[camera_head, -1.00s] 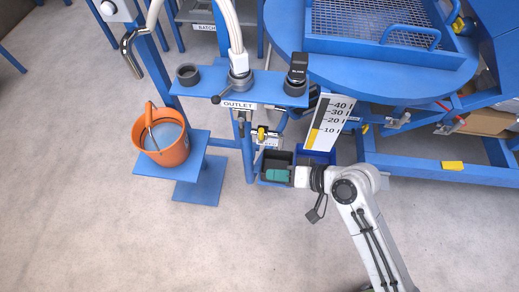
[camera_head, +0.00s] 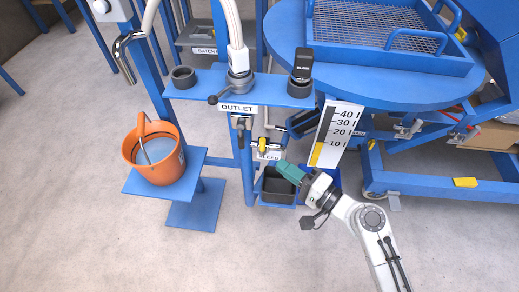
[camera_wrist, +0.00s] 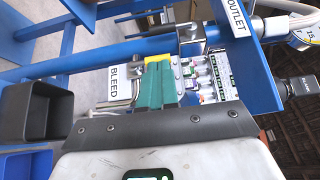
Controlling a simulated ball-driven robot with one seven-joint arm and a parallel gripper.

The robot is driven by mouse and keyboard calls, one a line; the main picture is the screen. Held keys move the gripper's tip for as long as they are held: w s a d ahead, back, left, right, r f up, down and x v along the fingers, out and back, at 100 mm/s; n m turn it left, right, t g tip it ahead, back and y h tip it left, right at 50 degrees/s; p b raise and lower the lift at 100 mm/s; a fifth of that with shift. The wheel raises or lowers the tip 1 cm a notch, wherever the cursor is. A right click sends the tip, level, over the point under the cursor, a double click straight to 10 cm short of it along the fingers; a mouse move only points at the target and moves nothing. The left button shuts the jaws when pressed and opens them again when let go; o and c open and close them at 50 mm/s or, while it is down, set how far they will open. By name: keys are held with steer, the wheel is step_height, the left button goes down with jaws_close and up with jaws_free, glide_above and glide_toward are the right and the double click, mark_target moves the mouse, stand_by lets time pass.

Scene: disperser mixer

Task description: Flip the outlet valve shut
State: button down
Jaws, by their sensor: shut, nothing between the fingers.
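The OUTLET label (camera_head: 237,108) is on the front edge of the blue shelf. A small metal fitting (camera_head: 240,123) hangs below the label. Lower, a yellow handle (camera_head: 262,147) is by the BLEED label (camera_wrist: 115,83). My gripper (camera_head: 282,167) is shut and empty, its teal fingers pointing up and left, below the yellow handle. In the wrist view, the fingertips (camera_wrist: 160,68) overlap the yellow handle; I cannot tell whether they touch it.
An orange bucket (camera_head: 136,155) with liquid stands on a blue platform (camera_head: 193,165) at left. A dark bin (camera_head: 277,193) lies below my gripper. A scale board (camera_head: 336,134) stands to the right, near the round blue table (camera_head: 287,50). The floor in front is clear.

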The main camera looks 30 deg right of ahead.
mark_target(241, 138)
steer(key=x, duration=1)
steer(key=shift+p, duration=0.4)
steer(key=shift+w+a+f+b, duration=0.1)
steer(key=shift+f+b, duration=0.2)
steer(key=shift+b, duration=0.35)
steer(key=shift+r+b, duration=0.1)
steer(key=shift+b, duration=0.25)
